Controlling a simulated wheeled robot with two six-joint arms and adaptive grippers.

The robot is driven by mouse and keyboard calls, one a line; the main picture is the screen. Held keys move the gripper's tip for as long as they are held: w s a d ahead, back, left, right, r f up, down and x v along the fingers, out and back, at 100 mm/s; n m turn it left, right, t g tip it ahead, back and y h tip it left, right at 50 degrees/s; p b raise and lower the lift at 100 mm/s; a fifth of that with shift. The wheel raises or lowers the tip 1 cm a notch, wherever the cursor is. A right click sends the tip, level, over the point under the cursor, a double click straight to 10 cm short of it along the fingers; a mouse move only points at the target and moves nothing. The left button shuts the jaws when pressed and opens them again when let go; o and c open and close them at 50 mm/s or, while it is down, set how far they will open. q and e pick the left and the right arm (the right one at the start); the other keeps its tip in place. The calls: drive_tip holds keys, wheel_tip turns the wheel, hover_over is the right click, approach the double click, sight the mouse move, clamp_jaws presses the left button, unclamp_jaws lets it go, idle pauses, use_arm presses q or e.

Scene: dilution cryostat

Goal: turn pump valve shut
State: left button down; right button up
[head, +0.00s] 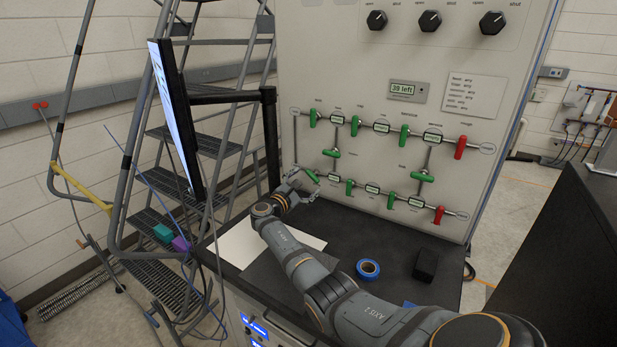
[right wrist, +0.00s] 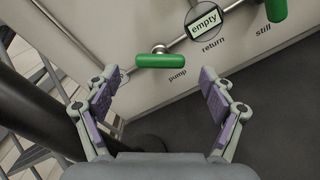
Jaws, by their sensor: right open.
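The pump valve is a green lever handle (right wrist: 163,61) above the label "pump" in the right wrist view. It sits at the left end of the lower pipe row, and shows in the head view as a green handle (head: 311,176). The handle lies at a slant to its pipe, nearer along it than across. My right gripper (right wrist: 160,84) is open, its two fingers apart and empty, with the handle just beyond the fingertips and between their lines. In the head view my right gripper (head: 307,187) is close in front of the handle. My left gripper is not in view.
Other valve handles share the panel (head: 345,75), including a red one (head: 439,214) at lower right. An "empty" gauge (right wrist: 204,20) is beside the pump valve. Blue tape (head: 368,268) and a black block (head: 427,263) lie on the bench. A monitor (head: 174,110) stands left.

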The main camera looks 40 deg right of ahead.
sight(312, 176)
drive_tip(key=shift+x, duration=1.25)
